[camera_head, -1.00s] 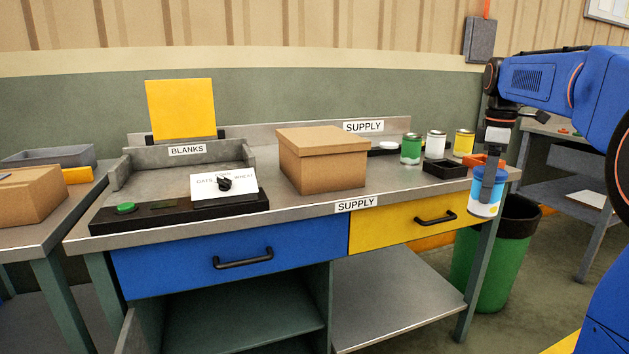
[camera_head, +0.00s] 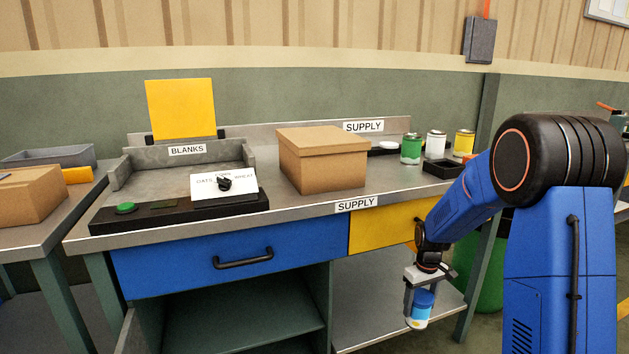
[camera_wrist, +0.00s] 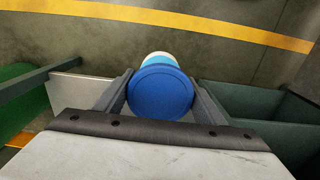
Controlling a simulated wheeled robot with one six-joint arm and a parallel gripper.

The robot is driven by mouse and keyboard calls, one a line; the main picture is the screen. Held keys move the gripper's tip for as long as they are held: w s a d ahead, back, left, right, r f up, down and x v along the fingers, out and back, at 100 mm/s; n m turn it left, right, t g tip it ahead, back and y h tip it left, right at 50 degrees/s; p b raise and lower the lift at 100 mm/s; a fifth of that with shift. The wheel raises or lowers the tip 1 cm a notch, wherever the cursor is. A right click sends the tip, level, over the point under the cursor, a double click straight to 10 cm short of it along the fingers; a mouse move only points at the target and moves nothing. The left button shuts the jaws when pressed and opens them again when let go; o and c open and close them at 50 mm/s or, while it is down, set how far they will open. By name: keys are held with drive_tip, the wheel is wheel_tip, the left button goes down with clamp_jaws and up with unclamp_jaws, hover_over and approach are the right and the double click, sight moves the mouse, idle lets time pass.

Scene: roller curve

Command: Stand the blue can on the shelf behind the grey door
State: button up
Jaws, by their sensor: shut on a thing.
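The blue can (camera_head: 419,314) has a blue top and a pale lower part. My gripper (camera_head: 422,290) is shut on it and holds it slightly tilted, in front of the bench's right half below the yellow drawer. In the wrist view the can's round blue top (camera_wrist: 161,91) sits between both fingers. Under the blue drawer is an open-fronted cabinet with a green-grey shelf (camera_head: 255,326). A grey panel (camera_head: 137,335) stands at its left front edge; I cannot tell for sure whether it is the grey door, swung open. The can is to the right of this cabinet.
A bare metal lower shelf (camera_head: 365,278) lies behind the can. The blue drawer (camera_head: 190,267) and yellow drawer (camera_head: 375,228) are shut, with protruding handles. A green bin (camera_head: 488,280) stands at right. The bench top holds a cardboard box (camera_head: 322,162) and several cans.

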drive_tip(key=w+a+f+m, duration=0.1)
drive_tip(key=a+f+m, duration=0.1)
drive_tip(key=f, duration=0.9)
drive_tip(key=w+a+f+m, duration=0.1)
drive_tip(key=w+a+f, duration=0.1)
drive_tip(key=f, duration=0.9)
drive_tip(key=shift+a+m, duration=0.25)
drive_tip(key=shift+m, duration=0.15)
drive_tip(key=shift+w, duration=0.1)
